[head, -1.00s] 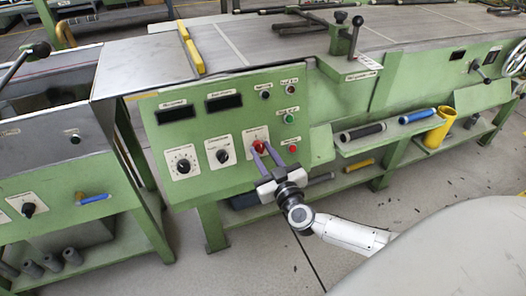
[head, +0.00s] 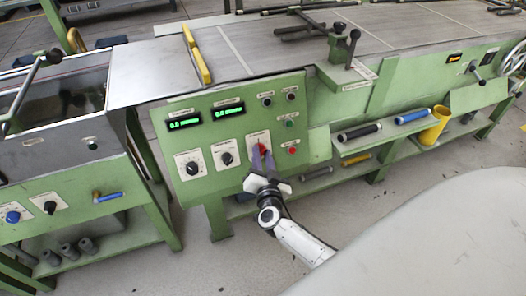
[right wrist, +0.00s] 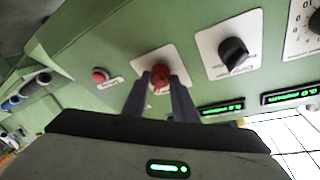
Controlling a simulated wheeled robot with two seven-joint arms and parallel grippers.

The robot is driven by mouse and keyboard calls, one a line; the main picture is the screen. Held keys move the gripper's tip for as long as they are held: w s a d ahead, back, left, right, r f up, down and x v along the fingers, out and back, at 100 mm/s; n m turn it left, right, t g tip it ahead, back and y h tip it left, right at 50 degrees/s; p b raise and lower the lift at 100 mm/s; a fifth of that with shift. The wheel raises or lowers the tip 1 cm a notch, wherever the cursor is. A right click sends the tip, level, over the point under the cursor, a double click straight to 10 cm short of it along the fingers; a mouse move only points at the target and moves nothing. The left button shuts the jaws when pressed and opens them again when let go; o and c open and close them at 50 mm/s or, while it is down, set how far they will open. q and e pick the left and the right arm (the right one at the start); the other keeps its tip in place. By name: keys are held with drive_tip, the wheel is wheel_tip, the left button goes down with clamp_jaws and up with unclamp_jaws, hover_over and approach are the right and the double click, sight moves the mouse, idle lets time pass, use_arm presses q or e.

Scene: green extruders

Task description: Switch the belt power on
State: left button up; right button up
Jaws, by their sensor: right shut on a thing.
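The belt power switch is a red knob (head: 262,149) on a white plate, on the green control panel (head: 225,178). My right gripper (head: 262,158) is at the panel with its fingers shut on the red knob. In the right wrist view the two fingers stand either side of the red knob (right wrist: 160,80). Two displays above, the left one (head: 184,122) and the right one (head: 228,111), are lit with green digits. My left gripper is not in view.
Two black dials, one (head: 192,168) and another (head: 227,158), sit left of the red knob. A red button (head: 292,150) and a green button (head: 290,123) are to its right. A shelf below holds black and blue rollers and a yellow cup (head: 433,126).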

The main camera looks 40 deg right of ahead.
drive_tip(key=shift+a+r+m+g+p, duration=0.1)
drive_tip(key=shift+m+g+p, duration=0.5)
drive_tip(key=shift+m, duration=0.8)
drive_tip(key=shift+h, duration=0.3)
drive_tip(key=o, duration=1)
drive_tip(key=shift+o, duration=0.2)
